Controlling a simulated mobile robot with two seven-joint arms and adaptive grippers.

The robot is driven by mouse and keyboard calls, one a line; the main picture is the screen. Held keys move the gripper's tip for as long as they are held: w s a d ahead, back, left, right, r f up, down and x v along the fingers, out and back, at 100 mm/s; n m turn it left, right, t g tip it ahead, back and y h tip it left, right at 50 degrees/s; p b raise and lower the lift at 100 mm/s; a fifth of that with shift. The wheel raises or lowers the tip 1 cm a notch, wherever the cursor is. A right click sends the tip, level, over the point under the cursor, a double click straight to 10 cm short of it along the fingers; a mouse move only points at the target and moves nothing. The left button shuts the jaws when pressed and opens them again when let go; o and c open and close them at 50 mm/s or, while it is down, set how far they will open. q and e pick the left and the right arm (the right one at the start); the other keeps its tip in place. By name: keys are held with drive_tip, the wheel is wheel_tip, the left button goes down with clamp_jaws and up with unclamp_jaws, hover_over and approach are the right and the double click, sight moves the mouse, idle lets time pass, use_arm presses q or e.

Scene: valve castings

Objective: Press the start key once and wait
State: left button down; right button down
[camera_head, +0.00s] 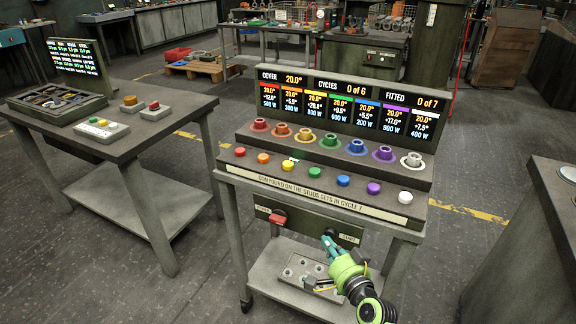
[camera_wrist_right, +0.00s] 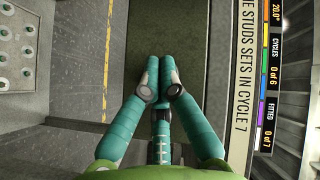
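The control panel (camera_head: 306,225) on the front of the middle bench carries a red key (camera_head: 278,217) at its left end. A small label that seems to read START (camera_head: 349,239) is at its right end. My right gripper (camera_head: 329,241) is at that right end, its teal fingers pointing at the panel. In the right wrist view its fingertips (camera_wrist_right: 161,78) are together with nothing between them. The start key itself is hidden behind the fingers, and I cannot tell whether they touch it. My left gripper is not in view.
Above the panel, the display (camera_head: 350,100) reads cycles 0 of 6 and fitted 0 of 7. Coloured buttons (camera_head: 315,173) and flanged castings (camera_head: 330,141) line the bench. A lower shelf (camera_head: 270,270) holds a grey plate (camera_head: 297,271). A side table (camera_head: 150,130) stands left.

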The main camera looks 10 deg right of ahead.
drive_tip(key=shift+w, duration=0.1)
idle(0.5)
drive_tip(key=shift+w+d+r, duration=0.1)
drive_tip(key=shift+w+d, duration=0.15)
drive_tip(key=shift+s+a, duration=0.1)
drive_tip(key=shift+s, duration=0.05)
idle(0.3)
drive_tip(key=shift+s, duration=0.1)
drive_tip(key=s+a+p, duration=0.2)
drive_tip(key=s+a, duration=0.1)
drive_tip(key=s, duration=0.2)
drive_tip(key=shift+a+p, duration=0.25)
drive_tip(key=shift+p, duration=0.15)
idle(5.0)
